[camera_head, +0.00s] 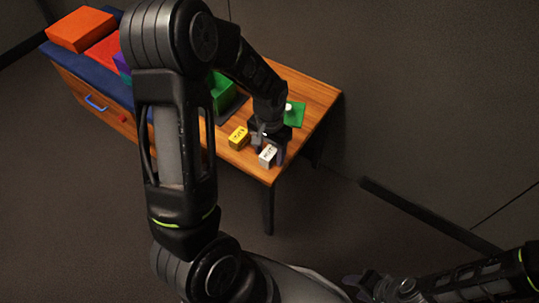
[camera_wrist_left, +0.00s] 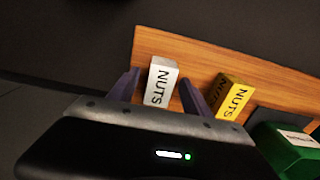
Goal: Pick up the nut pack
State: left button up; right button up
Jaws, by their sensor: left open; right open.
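A white pack (camera_wrist_left: 160,82) marked NUTS stands on the wooden table. It also shows in the head view (camera_head: 267,156), near the table's front corner. A yellow pack (camera_wrist_left: 230,97) marked NUTS stands to its right in the wrist view; in the head view this yellow pack (camera_head: 238,138) is to the left. My left gripper (camera_wrist_left: 159,76) is open, with its fingers on either side of the white pack and gaps visible. In the head view my left gripper (camera_head: 268,146) is partly hidden by its own wrist. My right gripper (camera_head: 366,286) is open and empty, low at the right, away from the table.
The wooden table (camera_head: 318,96) has a green item (camera_head: 295,114) with a white top behind the gripper. Orange and red boxes (camera_head: 80,29) sit at the far left, above a drawer with a blue handle (camera_head: 96,103).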

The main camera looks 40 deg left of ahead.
pick_arm(q)
jog(key=shift+c, duration=0.5)
grip_shut()
